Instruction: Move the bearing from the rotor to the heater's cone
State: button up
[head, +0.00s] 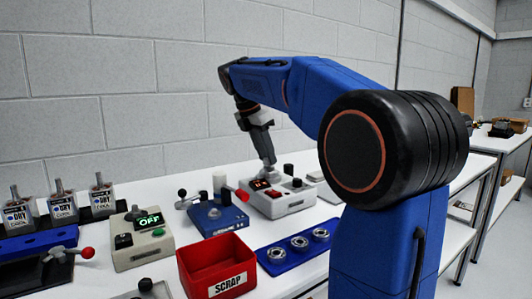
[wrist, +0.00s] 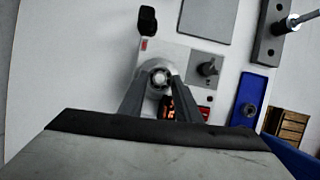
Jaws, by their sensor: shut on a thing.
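The heater is a pale box (head: 292,203) with a lit red display and dark knobs. It also shows in the wrist view (wrist: 186,58). My gripper (head: 268,166) points down over the heater's display end. In the wrist view its two fingers (wrist: 160,82) close on a silver ring, the bearing (wrist: 157,69). The ring is in line with the heater's top. The cone is hidden, and I cannot tell whether the ring sits on it or is held above it. I cannot single out the rotor for certain.
A blue fixture (head: 218,217) with a red-tipped lever stands left of the heater. A blue tray (head: 273,266) of bearings and a red scrap bin (head: 217,266) lie in front. A grey box with a green OFF display (head: 143,245) stands farther left.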

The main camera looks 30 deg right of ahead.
jog(key=shift+f, duration=0.35)
jog(key=o, duration=1.5)
jog(key=shift+r, duration=0.1)
jog(key=shift+r, duration=2.8)
